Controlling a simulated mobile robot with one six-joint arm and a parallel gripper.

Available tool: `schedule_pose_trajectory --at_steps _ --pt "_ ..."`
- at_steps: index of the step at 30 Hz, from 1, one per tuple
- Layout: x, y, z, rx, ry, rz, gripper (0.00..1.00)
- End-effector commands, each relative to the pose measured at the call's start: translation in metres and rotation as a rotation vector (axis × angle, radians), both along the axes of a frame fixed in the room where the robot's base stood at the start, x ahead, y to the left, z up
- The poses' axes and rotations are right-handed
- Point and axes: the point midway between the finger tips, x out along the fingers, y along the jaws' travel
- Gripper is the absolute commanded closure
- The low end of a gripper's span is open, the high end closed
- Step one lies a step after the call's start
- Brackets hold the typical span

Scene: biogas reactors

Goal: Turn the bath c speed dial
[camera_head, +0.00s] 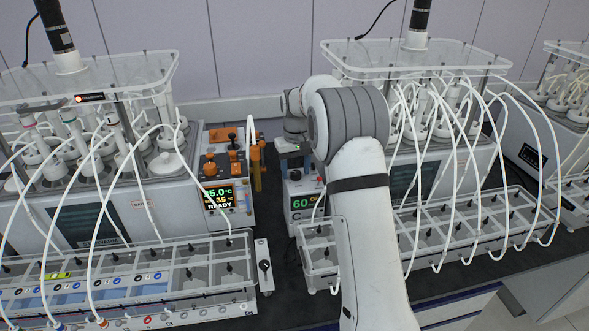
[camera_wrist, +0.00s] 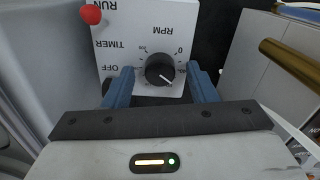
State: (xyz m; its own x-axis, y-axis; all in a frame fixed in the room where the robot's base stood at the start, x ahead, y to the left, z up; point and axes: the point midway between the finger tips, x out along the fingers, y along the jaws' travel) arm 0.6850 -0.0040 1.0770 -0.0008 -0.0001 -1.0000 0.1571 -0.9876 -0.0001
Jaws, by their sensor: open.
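The speed dial (camera_wrist: 160,69) is a round black knob with a white pointer line. It sits on a white panel (camera_wrist: 118,27) marked RPM, TIMER, OFF and RUN, upside down in the wrist view. My gripper (camera_wrist: 160,82) is open, with one blue finger on each side of the dial in that view. I cannot tell whether the fingers touch the knob. The small control unit with a green display and the letter C (camera_head: 304,203) shows just left of my arm.
A red knob (camera_wrist: 91,14) sits on the panel's corner near RUN. A brass-coloured rod (camera_wrist: 288,62) is at the right in the wrist view.

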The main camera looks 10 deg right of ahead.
Motion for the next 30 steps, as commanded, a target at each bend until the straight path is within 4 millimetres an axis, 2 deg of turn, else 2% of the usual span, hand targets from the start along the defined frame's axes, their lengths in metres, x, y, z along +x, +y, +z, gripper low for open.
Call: schedule_pose_trajectory --at_steps 13,18,26,30 --pt "0.001 0.000 0.066 0.000 -0.004 0.000 0.48" --pt "0.000 0.000 0.075 0.000 -0.002 0.000 0.48" --pt "0.000 0.000 0.076 0.000 -0.002 0.000 0.48" --pt "-0.010 0.000 0.085 0.000 -0.013 -0.004 0.48"
